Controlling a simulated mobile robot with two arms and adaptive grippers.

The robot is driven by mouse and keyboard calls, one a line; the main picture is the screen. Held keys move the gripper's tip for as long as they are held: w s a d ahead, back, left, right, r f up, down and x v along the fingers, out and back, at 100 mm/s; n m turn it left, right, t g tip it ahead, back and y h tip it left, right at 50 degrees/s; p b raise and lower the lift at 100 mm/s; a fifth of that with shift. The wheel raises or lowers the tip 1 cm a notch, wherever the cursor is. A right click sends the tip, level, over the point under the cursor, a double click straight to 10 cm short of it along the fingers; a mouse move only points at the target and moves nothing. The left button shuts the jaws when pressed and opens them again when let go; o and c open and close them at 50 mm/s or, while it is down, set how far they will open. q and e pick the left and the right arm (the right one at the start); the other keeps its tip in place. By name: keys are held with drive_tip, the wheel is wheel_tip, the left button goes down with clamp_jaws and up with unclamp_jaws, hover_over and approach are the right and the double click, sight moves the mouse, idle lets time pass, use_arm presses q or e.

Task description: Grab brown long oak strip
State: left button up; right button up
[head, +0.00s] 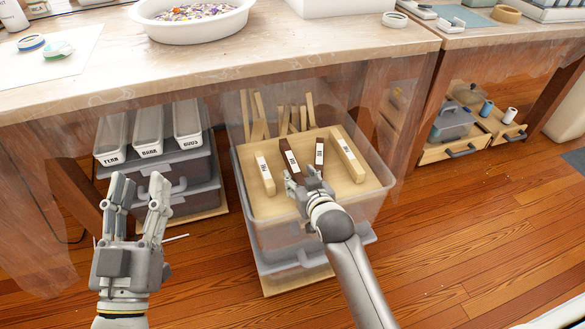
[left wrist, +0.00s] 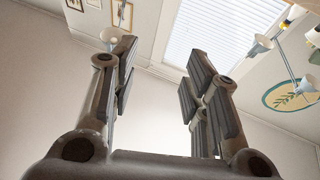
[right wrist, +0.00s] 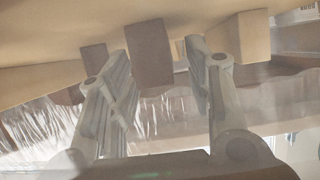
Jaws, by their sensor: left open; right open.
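Two dark brown strips and two pale strips, each with a white label, lie on a wooden board in a clear bin. The longer dark brown strip (head: 291,162) is second from left; its near end is partly hidden by my right gripper (head: 308,182). That gripper is open at this end. In the right wrist view, a dark brown strip end (right wrist: 150,52) appears between the open fingers (right wrist: 145,75); I cannot tell whether they reach around it. The shorter dark brown strip (head: 319,150) lies to the right. My left gripper (head: 137,190) is open, empty and pointing up.
A pale strip (head: 264,172) lies left and a longer pale strip (head: 347,153) right. The clear bin (head: 262,208) has raised walls and several upright sticks at its back. The tabletop (head: 300,45) overhangs behind. Labelled grey bins (head: 150,133) stand to the left.

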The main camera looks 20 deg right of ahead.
drive_tip(key=shift+w+f, duration=0.15)
drive_tip(key=shift+w, duration=0.2)
clamp_jaws()
